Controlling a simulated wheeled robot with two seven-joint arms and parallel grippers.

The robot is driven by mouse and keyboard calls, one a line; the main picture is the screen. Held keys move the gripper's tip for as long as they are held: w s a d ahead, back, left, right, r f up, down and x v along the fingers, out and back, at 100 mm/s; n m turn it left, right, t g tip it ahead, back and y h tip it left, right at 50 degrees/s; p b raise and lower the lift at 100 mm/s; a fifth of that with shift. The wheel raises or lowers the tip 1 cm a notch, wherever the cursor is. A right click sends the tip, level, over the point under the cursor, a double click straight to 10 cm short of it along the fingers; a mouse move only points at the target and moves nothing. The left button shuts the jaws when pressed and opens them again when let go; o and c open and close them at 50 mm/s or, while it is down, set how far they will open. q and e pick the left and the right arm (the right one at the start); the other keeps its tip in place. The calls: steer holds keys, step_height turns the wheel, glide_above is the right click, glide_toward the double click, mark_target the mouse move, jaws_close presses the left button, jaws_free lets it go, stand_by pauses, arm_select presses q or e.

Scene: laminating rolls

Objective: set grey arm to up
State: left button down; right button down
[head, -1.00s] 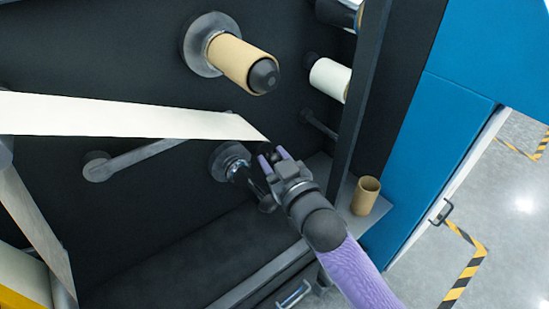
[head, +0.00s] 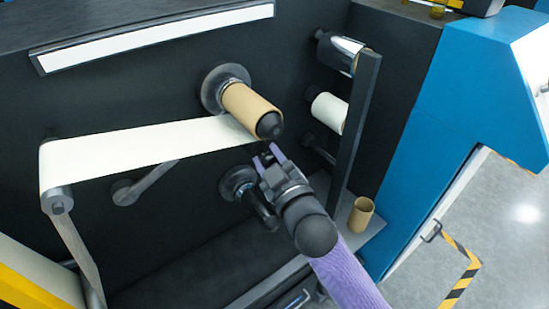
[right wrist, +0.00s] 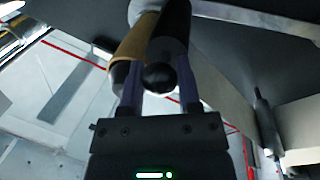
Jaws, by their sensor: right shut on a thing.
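The grey arm (head: 150,181) is pivoted on the dark machine wall, left of the lower spindle. It slants up to the right, and its far end is hidden behind the white web (head: 145,148). My right gripper (head: 266,154) is just below the brown core and the web's right end. In the right wrist view its fingers (right wrist: 158,95) are shut on a dark, round-ended rod (right wrist: 160,77). The rod seems to be the end of the grey arm, but the join is hidden. My left gripper is in neither view.
A brown core (head: 250,106) sits on the upper spindle, close above my right gripper. The bare lower spindle (head: 250,195) is just left of it. A dark upright post (head: 355,130) and a loose brown core (head: 361,215) stand to the right.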

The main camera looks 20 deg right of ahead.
steer(key=shift+c, duration=1.6)
jaws_free()
steer(key=s+d, duration=0.1)
steer(key=s, duration=0.8)
steer(key=shift+s+d+f, duration=0.35)
steer(key=shift+s+f, duration=0.05)
steer(key=shift+f, duration=0.05)
